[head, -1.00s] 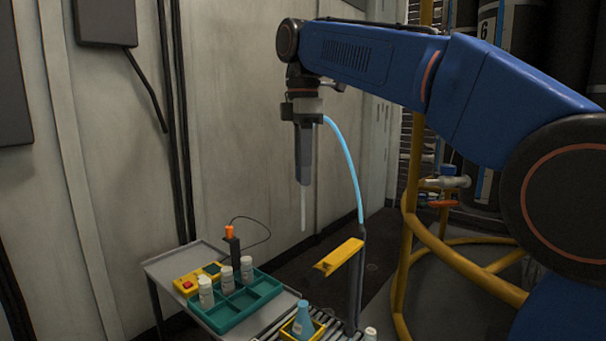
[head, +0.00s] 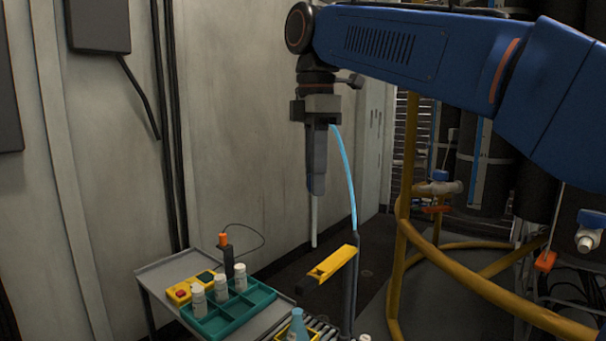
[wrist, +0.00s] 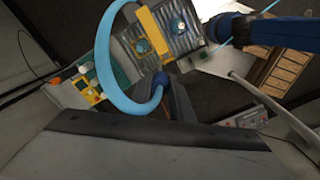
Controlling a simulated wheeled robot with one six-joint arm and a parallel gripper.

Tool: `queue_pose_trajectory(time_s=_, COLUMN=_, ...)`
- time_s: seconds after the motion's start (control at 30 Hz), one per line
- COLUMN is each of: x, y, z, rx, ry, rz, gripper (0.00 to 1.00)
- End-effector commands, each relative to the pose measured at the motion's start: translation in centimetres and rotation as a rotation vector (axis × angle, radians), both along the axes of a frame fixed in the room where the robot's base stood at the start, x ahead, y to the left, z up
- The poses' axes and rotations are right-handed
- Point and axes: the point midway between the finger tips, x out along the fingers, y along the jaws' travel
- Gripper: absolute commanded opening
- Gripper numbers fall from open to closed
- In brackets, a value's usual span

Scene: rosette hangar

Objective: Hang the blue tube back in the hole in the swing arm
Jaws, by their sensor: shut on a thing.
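The light blue tube (head: 346,175) arcs from my gripper (head: 317,190) down to a dark post. In the wrist view the tube (wrist: 110,80) loops widely from the fingers. My gripper points down and is shut on the tube's end. A pale, straight, thin end piece (head: 314,222) hangs below the fingers, upright. The yellow swing arm (head: 333,265) sticks out to the left from the post, and its near-left end is just below the pale tip, which looks apart from it. The hole cannot be made out clearly in the head view.
A grey side table (head: 160,272) holds a teal tray (head: 214,322) with white bottles and a yellow box with a red button (head: 180,292). A blue flask (head: 298,326) stands by the rollers. A yellow rail (head: 402,200) curves at right. A wall is behind.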

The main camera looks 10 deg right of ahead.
Motion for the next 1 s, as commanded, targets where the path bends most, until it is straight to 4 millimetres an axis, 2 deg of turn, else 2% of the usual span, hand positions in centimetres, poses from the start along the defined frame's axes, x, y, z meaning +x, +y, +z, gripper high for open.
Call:
queue_pose_trajectory(time_s=0.1, x=-1.3, y=-0.5, z=0.1, rx=0.000, ry=-0.001, rz=0.000, gripper=0.00)
queue_pose_trajectory(time_s=0.2, x=-1.7, y=-0.6, z=-0.1, rx=0.000, ry=0.001, rz=0.000, gripper=0.00)
queue_pose_trajectory(time_s=0.37, x=-1.7, y=-0.7, z=-0.8, rx=0.000, ry=0.001, rz=0.000, gripper=0.00)
queue_pose_trajectory(time_s=0.7, x=-1.7, y=-0.7, z=-3.5, rx=-0.001, ry=0.002, rz=0.000, gripper=0.00)
queue_pose_trajectory(time_s=1.0, x=-1.7, y=-0.6, z=-3.5, rx=0.000, ry=0.001, rz=0.000, gripper=0.00)
